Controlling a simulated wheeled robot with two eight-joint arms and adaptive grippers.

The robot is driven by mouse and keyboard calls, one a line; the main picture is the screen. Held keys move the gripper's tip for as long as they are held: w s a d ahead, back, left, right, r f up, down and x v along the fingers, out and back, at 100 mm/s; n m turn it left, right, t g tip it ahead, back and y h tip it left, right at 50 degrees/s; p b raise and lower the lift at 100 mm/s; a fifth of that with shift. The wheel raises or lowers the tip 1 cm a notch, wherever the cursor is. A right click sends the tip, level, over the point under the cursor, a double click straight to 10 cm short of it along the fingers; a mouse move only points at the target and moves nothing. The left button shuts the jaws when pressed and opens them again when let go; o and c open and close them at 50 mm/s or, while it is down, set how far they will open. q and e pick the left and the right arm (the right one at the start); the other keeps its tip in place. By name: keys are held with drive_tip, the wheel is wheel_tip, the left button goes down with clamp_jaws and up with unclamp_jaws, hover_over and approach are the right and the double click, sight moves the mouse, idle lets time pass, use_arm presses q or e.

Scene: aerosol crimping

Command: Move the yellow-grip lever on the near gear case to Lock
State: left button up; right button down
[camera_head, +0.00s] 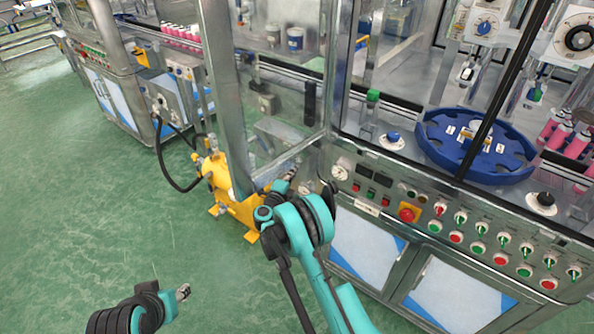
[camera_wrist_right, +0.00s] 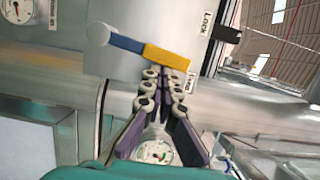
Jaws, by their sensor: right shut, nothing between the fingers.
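In the right wrist view, the lever has a pale pivot knob (camera_wrist_right: 98,34), a blue arm and a yellow grip (camera_wrist_right: 167,57). It slants down to the right across a pale metal case face (camera_wrist_right: 140,24). A "Lock" label (camera_wrist_right: 207,24) sits above and to the right of the grip. A second small label (camera_wrist_right: 191,80) lies just below the grip's end. My right gripper (camera_wrist_right: 165,76) is shut and empty, its fingertips just below the yellow grip; contact cannot be told. In the head view my right gripper (camera_head: 286,184) is partly hidden by its arm. My left gripper (camera_head: 183,292) is at lower left, its fingers too small to read.
A yellow floor unit (camera_head: 218,178) stands close to the left of my right gripper. The control panel (camera_head: 450,222) with several buttons lies to the right, below a blue turntable (camera_head: 500,160). Green floor (camera_head: 90,190) is open at left.

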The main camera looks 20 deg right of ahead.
drive_tip(key=shift+w+a+r+n+g, duration=0.15)
drive_tip(key=shift+w+a+n+g, duration=0.1)
drive_tip(key=shift+w+a+n, duration=0.55)
drive_tip(key=shift+w+a+r+n+g, duration=0.2)
drive_tip(key=shift+w+a+n, duration=0.3)
drive_tip(key=shift+n, duration=0.65)
drive_tip(key=shift+w+a+r+n+g, duration=0.1)
drive_tip(key=shift+w+a+n+g, duration=0.25)
drive_tip(key=shift+w+n, duration=0.55)
drive_tip(key=shift+a+b, duration=0.1)
drive_tip(key=shift+b, duration=0.2)
